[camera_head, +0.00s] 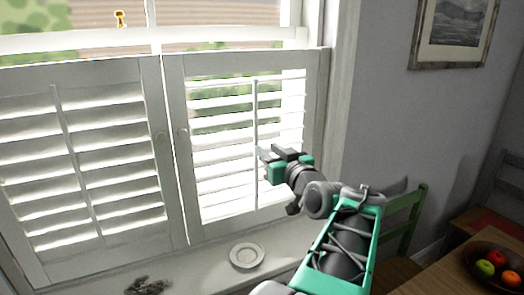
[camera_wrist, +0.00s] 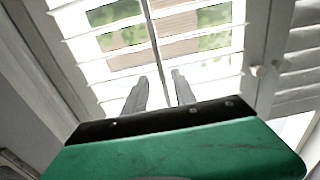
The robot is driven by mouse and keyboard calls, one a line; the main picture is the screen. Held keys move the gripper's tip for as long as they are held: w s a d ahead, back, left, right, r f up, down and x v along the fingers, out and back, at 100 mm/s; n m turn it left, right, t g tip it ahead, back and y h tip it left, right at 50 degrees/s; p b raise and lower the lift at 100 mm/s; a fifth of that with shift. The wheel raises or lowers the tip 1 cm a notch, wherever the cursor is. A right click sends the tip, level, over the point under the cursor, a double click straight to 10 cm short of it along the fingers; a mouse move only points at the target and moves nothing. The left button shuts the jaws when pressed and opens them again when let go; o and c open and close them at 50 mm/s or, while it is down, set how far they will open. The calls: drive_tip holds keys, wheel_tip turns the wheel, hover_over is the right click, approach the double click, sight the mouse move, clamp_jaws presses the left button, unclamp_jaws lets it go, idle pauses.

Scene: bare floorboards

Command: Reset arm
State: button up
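My arm reaches out toward the window, and my gripper (camera_head: 268,151) is in front of the right white shutter (camera_head: 178,165), close to its thin vertical rod (camera_head: 255,105). In the wrist view my gripper (camera_wrist: 160,78) has its two grey fingers spread apart, with nothing held between them. The rod (camera_wrist: 153,35) lines up with the gap between the fingers there. I cannot tell whether the fingers touch the rod or the slats.
The left shutter (camera_head: 73,150) is closed beside it. A small pale dish (camera_head: 247,256) and a dark object (camera_head: 148,286) rest on the sill. A green chair (camera_head: 408,222) and a table with a fruit bowl (camera_head: 478,258) stand at right. A framed picture (camera_head: 453,32) hangs on the wall.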

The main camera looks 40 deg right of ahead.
drive_tip(key=shift+s+a, duration=0.15)
drive_tip(key=shift+s, duration=0.2)
